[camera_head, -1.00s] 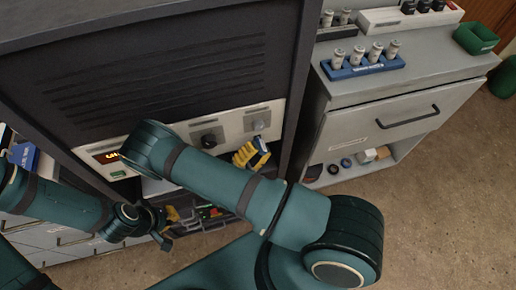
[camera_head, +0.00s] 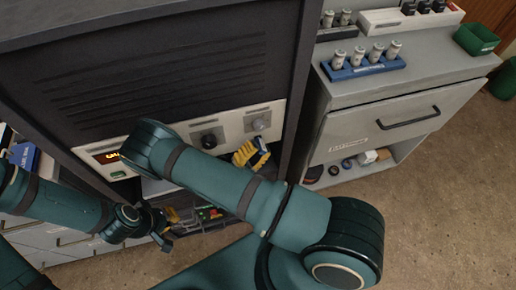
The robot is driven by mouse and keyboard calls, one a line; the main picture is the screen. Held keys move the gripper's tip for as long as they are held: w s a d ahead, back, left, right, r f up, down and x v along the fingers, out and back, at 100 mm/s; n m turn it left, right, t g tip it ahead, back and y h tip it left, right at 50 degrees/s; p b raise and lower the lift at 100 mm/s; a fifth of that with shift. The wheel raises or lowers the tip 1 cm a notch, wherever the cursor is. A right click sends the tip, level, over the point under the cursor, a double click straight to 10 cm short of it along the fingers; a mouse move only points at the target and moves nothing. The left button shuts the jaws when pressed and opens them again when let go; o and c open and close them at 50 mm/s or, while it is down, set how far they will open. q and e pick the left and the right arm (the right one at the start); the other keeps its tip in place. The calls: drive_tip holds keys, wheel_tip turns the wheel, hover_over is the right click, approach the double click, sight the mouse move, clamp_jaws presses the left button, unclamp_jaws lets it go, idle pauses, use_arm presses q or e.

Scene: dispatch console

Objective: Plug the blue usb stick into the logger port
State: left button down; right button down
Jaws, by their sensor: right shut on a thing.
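My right gripper (camera_head: 252,153), with yellow fingers, shows beside the upper edge of my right forearm, in front of the lower part of the console panel. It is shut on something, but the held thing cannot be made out. My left gripper (camera_head: 164,230) is low at the left, by the drawers under the console; its opening is unclear. I cannot make out the blue usb stick or the logger port; my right forearm covers part of the panel.
A grey cabinet (camera_head: 385,125) stands to the right, with a blue rack (camera_head: 362,67) of several cylinders and a green bin (camera_head: 476,39) on top. Small objects lie on its lower shelf. A tray with coloured items (camera_head: 212,213) sits below the console.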

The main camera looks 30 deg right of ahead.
drive_tip(key=shift+w, duration=0.1)
drive_tip(key=c, duration=0.8)
unclamp_jaws()
